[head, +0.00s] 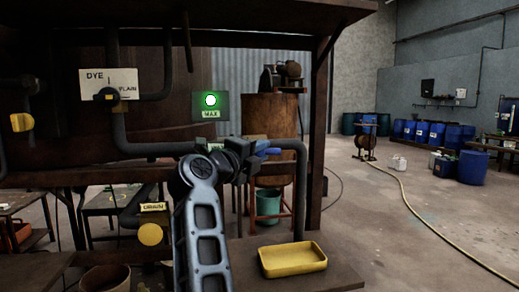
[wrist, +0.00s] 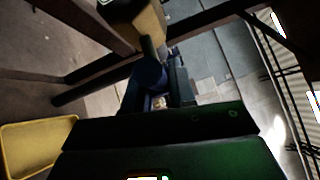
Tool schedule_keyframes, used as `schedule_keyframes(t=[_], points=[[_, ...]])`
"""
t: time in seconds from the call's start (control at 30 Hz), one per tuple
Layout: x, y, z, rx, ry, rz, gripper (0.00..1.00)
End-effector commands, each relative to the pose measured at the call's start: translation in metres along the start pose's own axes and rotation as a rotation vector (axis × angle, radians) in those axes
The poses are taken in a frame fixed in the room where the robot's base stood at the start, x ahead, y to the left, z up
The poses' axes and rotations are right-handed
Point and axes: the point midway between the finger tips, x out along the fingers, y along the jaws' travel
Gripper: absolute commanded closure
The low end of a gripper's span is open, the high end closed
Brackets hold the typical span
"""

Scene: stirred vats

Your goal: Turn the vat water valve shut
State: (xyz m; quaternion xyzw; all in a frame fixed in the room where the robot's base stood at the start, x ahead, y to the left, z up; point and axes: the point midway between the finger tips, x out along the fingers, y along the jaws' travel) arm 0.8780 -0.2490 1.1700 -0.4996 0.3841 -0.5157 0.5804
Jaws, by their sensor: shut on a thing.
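The water valve's blue handle (head: 268,151) shows at the end of my arm, beside the dark pipe (head: 299,185) that bends down over the bench. My gripper (head: 250,160) is at this handle and shut on it. The wrist view shows the blue valve part (wrist: 149,75) at the fingers of my gripper (wrist: 160,101). My dark gripper body hides much of the valve in both views. I cannot tell the handle's exact angle.
A yellow tray (head: 293,261) lies on the bench below the pipe. A green lamp (head: 211,100) above a "MAX" label is lit. A dye selector plate (head: 108,84), a yellow round knob (head: 150,234) and pipes are left. Open floor with a hose (head: 424,215) lies right.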

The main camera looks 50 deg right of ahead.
Motion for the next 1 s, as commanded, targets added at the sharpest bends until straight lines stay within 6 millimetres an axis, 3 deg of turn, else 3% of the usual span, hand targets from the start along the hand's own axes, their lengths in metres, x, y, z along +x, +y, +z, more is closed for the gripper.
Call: schedule_keyframes(t=[1.0], points=[[-0.0010, 0.0029, 0.0000, 0.647, 0.183, 0.648, 1.00]])
